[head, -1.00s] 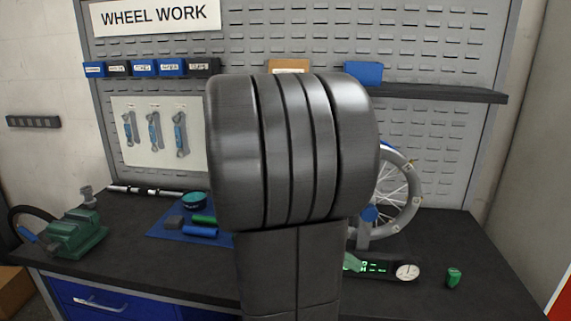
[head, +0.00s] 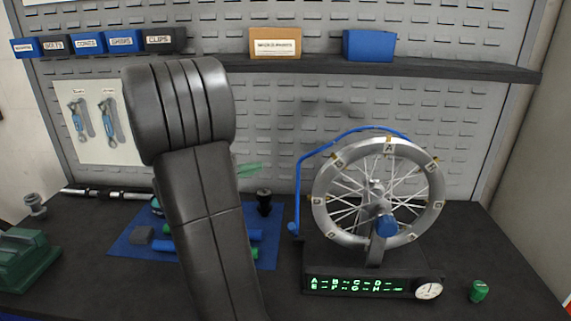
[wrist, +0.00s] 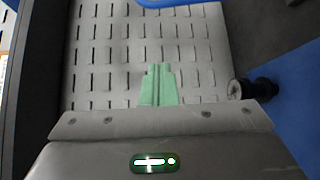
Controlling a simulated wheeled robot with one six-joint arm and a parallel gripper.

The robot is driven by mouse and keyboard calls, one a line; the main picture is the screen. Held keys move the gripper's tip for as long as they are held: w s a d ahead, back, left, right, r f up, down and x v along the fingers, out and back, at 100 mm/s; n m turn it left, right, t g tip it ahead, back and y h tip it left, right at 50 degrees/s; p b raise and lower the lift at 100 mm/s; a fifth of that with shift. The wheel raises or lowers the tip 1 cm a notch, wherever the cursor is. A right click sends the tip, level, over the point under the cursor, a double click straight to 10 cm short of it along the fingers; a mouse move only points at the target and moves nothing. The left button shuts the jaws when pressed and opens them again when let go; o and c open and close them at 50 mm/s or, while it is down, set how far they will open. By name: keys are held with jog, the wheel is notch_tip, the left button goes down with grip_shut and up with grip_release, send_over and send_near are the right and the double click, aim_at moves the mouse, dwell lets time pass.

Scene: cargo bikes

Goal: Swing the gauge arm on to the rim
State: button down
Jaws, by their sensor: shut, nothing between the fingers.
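A spoked wheel with a grey rim (head: 322,205) stands upright in a truing stand on the bench, with small lettered tags around it. A thin bent blue arm (head: 299,180) rises at the wheel's left and curves over the rim's top; it seems to be the gauge arm. I cannot tell whether it touches the rim. A blue piece also shows at the top edge of the wrist view (wrist: 175,3). My gripper (head: 258,168) points right, left of the blue arm and apart from it. In the wrist view its green fingers (wrist: 158,72) are together and empty.
A display base (head: 350,284) with green letters and a white dial (head: 428,290) sits under the wheel. A green knob (head: 479,291) stands right. A blue mat (head: 268,250) holds a black cylinder (head: 264,200) and tools. A shelf (head: 460,68) crosses the pegboard above.

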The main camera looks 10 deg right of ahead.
jog(key=shift+d, duration=0.1)
jog(key=r+p+x, duration=0.1)
jog(key=p+x, duration=0.2)
jog(key=x, duration=0.7)
jog(key=s, duration=0.4)
jog(key=shift+d+f+p, duration=0.2)
jog(key=shift+d+p, duration=0.1)
jog(key=shift+d, duration=0.05)
jog(key=shift+f+b, duration=0.1)
jog(key=shift+b, duration=0.2)
jog(key=s+a+m+t+h+b, duration=0.1)
jog(key=s+b, duration=0.5)
jog(key=b, duration=0.9)
jog(key=shift+s+a+r+m+h, duration=0.25)
jog(key=shift+s+m+h, duration=0.1)
jog(key=shift+m+h, duration=0.35)
jog(key=shift+r, duration=0.1)
